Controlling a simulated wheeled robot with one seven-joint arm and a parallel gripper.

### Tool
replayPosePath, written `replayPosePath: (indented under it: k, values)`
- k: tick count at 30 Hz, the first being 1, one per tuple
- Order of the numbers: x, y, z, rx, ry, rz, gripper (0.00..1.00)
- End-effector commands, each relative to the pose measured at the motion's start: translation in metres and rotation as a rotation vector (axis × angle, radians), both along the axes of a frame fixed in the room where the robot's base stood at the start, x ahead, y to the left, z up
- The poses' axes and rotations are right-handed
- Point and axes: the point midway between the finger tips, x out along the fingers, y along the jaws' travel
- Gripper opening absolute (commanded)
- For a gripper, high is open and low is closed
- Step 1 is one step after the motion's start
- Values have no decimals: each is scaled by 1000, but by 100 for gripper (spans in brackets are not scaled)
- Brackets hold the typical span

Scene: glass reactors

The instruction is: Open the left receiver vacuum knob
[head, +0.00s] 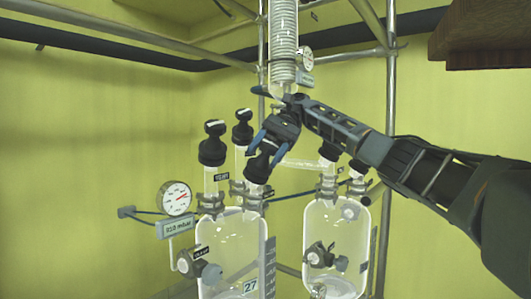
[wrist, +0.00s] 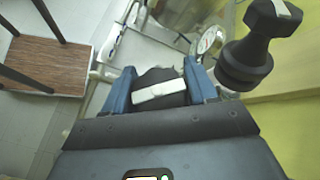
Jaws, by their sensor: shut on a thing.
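The left receiver (head: 232,248) is a clear glass vessel with several black knobs above it. My gripper (head: 265,151) points down at the right-hand knob (head: 257,169) over this receiver. In the wrist view, the blue fingers (wrist: 160,88) are shut around this black knob (wrist: 160,76), one on each side. A white bar marks its top and lies nearly crosswise between the fingers. Its sides are partly hidden. Another black knob with a white mark (wrist: 258,45) stands apart, just right of the fingers. Small labels by the knobs are too small to read surely.
Two more knobs, a left one (head: 212,146) and a rear one (head: 243,129), stand close by. A round gauge (head: 175,198) is at the left. The right receiver (head: 335,240) and metal frame pipes (head: 391,90) are close to my arm. A glass coil column (head: 283,45) rises behind.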

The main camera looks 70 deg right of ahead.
Motion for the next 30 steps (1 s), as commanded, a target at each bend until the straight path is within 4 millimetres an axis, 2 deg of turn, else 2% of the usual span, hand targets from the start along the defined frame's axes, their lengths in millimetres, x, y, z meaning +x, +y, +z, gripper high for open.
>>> replayPosePath:
  k: [11,12,18,30]
  values:
    - [-1,1,0,-1,2,8,27]
    - [-1,1,0,-1,2,8,60]
    - [-1,0,0,-1,2,5,78]
    - [0,0,0,0,1,2,78]
